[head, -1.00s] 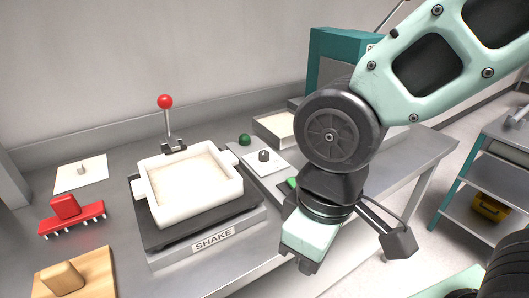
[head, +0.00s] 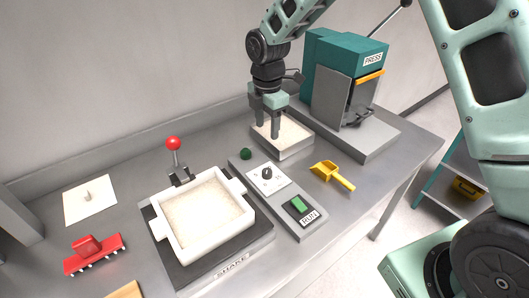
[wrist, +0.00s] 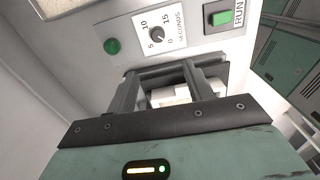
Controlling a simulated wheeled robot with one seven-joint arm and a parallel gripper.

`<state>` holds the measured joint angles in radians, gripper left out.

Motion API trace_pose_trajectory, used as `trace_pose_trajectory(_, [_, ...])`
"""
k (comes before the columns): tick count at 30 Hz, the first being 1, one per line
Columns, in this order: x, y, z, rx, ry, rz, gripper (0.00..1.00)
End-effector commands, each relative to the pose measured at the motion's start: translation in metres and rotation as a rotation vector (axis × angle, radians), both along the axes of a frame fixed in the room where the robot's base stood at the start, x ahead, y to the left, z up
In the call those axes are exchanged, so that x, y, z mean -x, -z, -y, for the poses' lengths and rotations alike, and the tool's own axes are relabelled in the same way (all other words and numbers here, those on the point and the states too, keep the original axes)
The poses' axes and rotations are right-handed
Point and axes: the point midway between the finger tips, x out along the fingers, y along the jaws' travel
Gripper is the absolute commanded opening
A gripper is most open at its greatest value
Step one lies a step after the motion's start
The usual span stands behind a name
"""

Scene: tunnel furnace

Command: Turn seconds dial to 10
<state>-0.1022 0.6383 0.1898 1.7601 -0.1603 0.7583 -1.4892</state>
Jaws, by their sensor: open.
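The seconds dial (head: 267,173) is a small dark knob on a white plate on the grey control panel. In the wrist view the dial (wrist: 159,34) shows up close, with 0, 5, 10, 15 and SECONDS printed around it. I cannot tell clearly which number its pointer marks. My gripper (head: 265,127) is open and empty, pointing down by the powder tray, behind the dial in the head view. In the wrist view my gripper's fingers (wrist: 160,72) are spread below the dial, apart from it.
A green run switch (head: 299,204) and a green round button (head: 246,154) flank the dial. The powder tray (head: 296,153), press (head: 335,65) and yellow scoop (head: 328,173) lie beyond. The shaker's white frame (head: 184,243) and red-knobbed lever (head: 173,144) stand to the left.

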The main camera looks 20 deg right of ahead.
Motion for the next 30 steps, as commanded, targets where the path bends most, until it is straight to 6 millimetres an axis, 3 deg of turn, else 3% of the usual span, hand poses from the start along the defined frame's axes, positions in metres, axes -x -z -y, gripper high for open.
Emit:
trace_pose_trajectory(8, [-0.004,0.026,0.004,0.005,-0.026,-0.005,0.52])
trace_pose_trajectory(24, [-0.003,0.134,0.004,0.005,-0.023,-0.005,0.52])
trace_pose_trajectory(30, [-0.004,0.162,0.003,0.002,-0.025,-0.001,0.52])
